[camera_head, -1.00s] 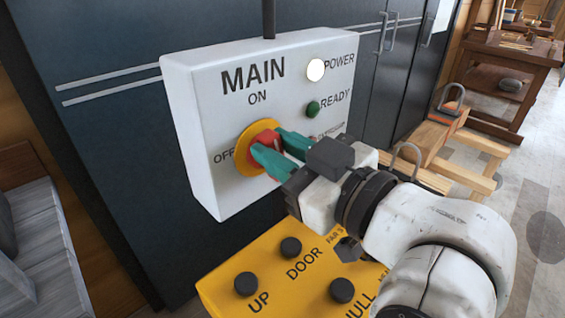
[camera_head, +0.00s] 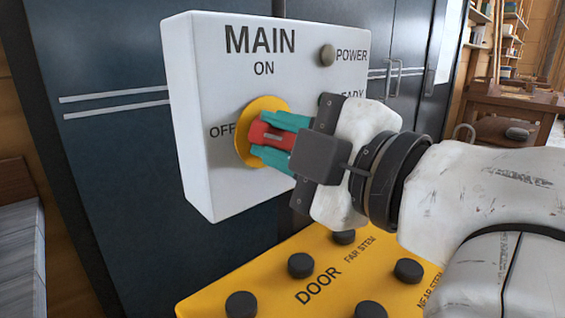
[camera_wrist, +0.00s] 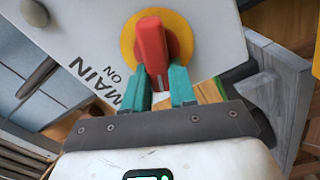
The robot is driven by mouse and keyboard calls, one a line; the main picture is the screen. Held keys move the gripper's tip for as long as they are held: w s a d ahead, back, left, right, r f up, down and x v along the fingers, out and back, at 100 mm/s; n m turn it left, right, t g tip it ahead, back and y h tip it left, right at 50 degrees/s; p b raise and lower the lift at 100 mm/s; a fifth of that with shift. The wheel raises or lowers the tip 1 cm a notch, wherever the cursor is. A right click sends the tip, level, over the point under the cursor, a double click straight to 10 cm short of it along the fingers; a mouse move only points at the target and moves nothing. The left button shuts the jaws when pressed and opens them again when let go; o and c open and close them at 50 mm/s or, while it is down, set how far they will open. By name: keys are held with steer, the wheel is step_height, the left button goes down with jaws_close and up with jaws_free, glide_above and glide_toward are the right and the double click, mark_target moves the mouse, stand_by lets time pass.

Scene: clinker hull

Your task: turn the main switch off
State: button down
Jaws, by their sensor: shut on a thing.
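The main switch is a red handle (camera_head: 272,136) on a yellow disc (camera_head: 242,152), on a white box (camera_head: 205,90) lettered MAIN, ON and OFF. My gripper (camera_head: 262,135) is shut on the handle, with one teal finger above it and one below. The handle lies about sideways, in line with the OFF label at the left. The wrist view shows the red handle (camera_wrist: 150,45) between the fingertips (camera_wrist: 160,72). The POWER lamp (camera_head: 327,55) is grey and unlit. My gripper hides most of the READY lamp.
A yellow panel (camera_head: 245,290) with several black knobs, lettered DOOR and FAR STEM, is below the box. Dark cabinets (camera_head: 110,150) with handles stand behind. A wooden bench (camera_head: 510,105) is at the far right.

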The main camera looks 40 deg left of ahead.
steer(key=shift+f+n+b, duration=0.2)
steer(key=shift+n+b, duration=0.65)
steer(key=shift+n, duration=0.25)
steer(key=shift+f+n+b, duration=0.2)
steer(key=shift+n+b, duration=0.65)
steer(key=shift+n, duration=0.25)
steer(key=c, duration=0.9)
jaws_free()
steer(key=shift+s+a, duration=0.1)
steer(key=shift+a, duration=0.05)
steer(key=d, duration=1)
steer(key=shift+s+d, duration=0.4)
